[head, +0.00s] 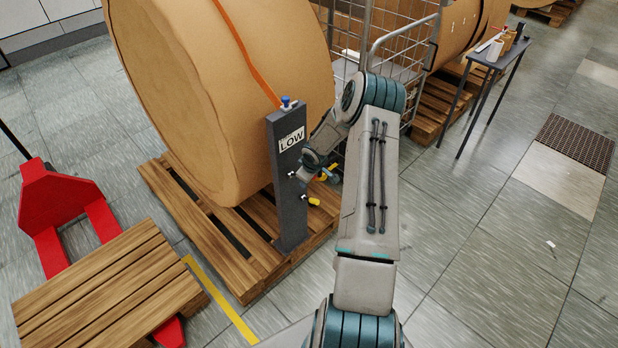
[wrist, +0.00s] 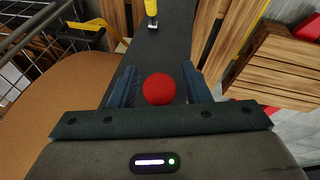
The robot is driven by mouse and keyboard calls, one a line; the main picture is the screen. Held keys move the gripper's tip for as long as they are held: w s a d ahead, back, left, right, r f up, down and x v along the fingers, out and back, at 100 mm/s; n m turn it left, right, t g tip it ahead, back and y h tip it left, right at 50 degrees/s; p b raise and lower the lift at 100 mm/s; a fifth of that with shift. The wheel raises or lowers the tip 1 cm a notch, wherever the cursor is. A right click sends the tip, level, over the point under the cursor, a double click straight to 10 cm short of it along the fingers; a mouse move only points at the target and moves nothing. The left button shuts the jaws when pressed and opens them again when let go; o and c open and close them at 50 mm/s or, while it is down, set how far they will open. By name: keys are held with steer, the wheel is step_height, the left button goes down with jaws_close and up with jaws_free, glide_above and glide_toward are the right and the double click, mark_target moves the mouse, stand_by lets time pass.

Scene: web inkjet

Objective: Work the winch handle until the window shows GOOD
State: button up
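The dark post (head: 287,190) stands upright at the pallet's front edge, and its window (head: 291,139) reads LOW. A yellow-gripped handle (head: 313,201) sticks out low on the post; a yellow grip on a metal stub also shows in the wrist view (wrist: 151,8). Another yellow piece (head: 331,179) shows beside my wrist, partly hidden; I cannot tell which is the winch handle. My gripper (head: 297,175) is close to the post's face, below the window. In the wrist view a red round knob (wrist: 159,89) lies between my fingers, with gaps on both sides.
A large brown roll (head: 215,90) with an orange strap (head: 247,52) sits on a wooden pallet (head: 215,235) behind the post. A wire cage (head: 400,45) stands behind my arm. A red pallet jack (head: 55,200) is at left. Open floor lies at right.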

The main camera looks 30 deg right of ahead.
steer(key=d+b+v, duration=0.1)
steer(key=v, duration=1.2)
steer(key=shift+s+a+r, duration=0.15)
steer(key=shift+a+r, duration=0.2)
steer(key=shift+a, duration=0.1)
